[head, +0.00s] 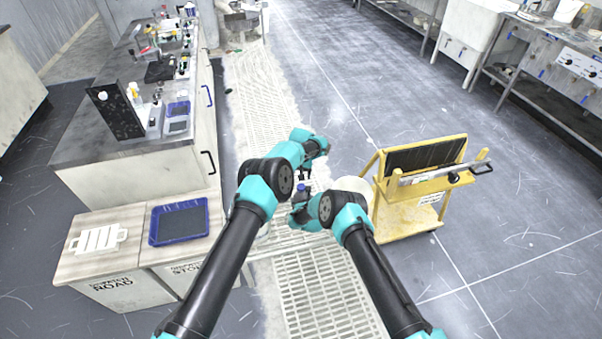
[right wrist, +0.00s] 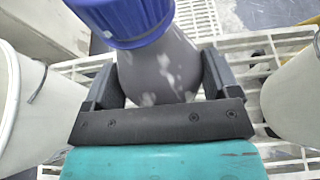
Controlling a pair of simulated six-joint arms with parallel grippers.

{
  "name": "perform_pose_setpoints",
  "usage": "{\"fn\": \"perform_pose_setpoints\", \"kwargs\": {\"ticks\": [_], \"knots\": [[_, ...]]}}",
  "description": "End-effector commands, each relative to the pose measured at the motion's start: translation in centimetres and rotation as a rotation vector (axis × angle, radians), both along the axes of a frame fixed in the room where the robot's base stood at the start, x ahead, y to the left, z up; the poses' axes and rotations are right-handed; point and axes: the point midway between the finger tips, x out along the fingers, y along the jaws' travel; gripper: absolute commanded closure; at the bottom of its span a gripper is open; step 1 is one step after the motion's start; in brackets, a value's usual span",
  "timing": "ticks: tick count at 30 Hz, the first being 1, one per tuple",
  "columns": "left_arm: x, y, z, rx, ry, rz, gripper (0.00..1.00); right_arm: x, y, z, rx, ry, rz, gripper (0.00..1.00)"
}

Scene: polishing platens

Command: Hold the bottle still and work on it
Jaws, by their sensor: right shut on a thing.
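A grey bottle with a blue ribbed cap (right wrist: 125,18) stands between the two black fingers of my right gripper (right wrist: 160,82) in the right wrist view. The fingers press on both sides of its body (right wrist: 158,70), below the cap. In the head view the blue cap (head: 301,187) shows small, in the middle, with my right gripper (head: 298,205) around the bottle. My left gripper (head: 305,174) is just above the cap, pointing down. Its fingers are small and dark there, and I cannot tell whether they are open or touch the cap.
A yellow cart (head: 410,205) stands at the right. A pale round container (head: 352,186) is close behind my right wrist. At the left are a cluttered bench (head: 110,140) and low cabinets with a blue tray (head: 157,240) and a white rack (head: 98,238). Pale grating (head: 320,285) lies below.

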Motion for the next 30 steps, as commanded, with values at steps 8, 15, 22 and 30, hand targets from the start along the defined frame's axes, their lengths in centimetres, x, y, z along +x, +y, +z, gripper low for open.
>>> {"fn": "perform_pose_setpoints", "kwargs": {"ticks": [8, 15, 22, 30], "knots": [[0.0, 0.0, 0.08, 0.0, 0.0, -0.366, 0.39, 0.02, 0.01, 0.02, 0.0, -0.001, 0.0, 0.85], [0.0, -0.01, 0.14, 0.0, 0.0, -0.685, 0.39, 0.02, 0.01, 0.02, 0.0, -0.001, 0.0, 0.85], [0.0, 0.0, 0.2, 0.0, 0.0, -0.993, 0.39, 0.02, 0.01, 0.02, 0.0, 0.0, 0.0, 0.85], [0.0, -0.01, 0.26, 0.0, 0.0, -1.341, 0.39, 0.02, 0.01, 0.02, 0.0, -0.001, 0.0, 0.85]]}}
